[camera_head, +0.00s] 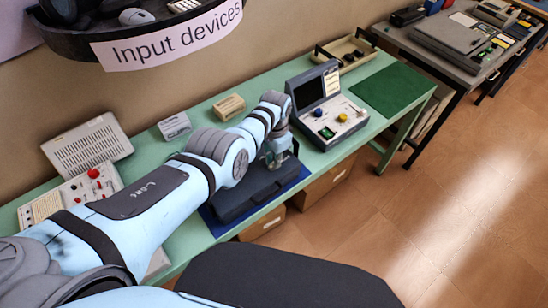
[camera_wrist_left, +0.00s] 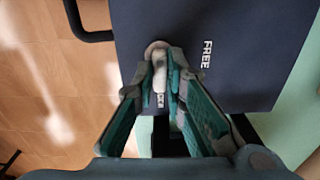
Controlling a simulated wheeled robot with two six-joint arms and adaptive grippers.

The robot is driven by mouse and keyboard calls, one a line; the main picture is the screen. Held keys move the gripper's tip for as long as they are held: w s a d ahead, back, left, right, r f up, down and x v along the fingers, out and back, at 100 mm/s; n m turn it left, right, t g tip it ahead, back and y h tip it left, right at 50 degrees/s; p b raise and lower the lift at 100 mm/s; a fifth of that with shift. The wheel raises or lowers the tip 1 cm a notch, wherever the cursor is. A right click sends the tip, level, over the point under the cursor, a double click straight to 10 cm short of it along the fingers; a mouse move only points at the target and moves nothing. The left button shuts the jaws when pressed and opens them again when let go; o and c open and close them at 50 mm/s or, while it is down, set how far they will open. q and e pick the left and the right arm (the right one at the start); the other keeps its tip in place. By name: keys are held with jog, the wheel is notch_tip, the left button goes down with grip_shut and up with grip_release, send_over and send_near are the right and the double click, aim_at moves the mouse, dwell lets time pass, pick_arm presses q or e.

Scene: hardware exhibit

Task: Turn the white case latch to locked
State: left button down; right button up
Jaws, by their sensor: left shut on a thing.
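The dark blue case (camera_head: 240,195) lies on the green bench under my left arm. In the left wrist view its lid (camera_wrist_left: 245,30) fills the upper right. The white latch (camera_wrist_left: 159,72) sits near the lid's edge on a round pale base. My left gripper (camera_head: 277,160) is above the case. In the left wrist view its fingers (camera_wrist_left: 160,76) are shut on the latch, one on each side. The latch lever points down in that view, toward a white label partly hidden by the fingers. The word FREE is to the right of the latch. My right gripper is not in view.
A blue mat (camera_head: 299,178) lies under the case. A grey console with a screen (camera_head: 325,105) stands to the right, and a small tan box (camera_head: 229,106) behind. White panels with red knobs (camera_head: 94,174) are at left. A green mat (camera_head: 392,88) is bare.

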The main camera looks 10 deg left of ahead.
pick_arm(q)
jog(key=c, duration=1.6)
grip_release()
jog(key=shift+w+d, duration=0.1)
jog(key=shift+c, duration=0.2)
notch_tip(320, 180, up, 12)
jog(key=shift+w+f, duration=0.1)
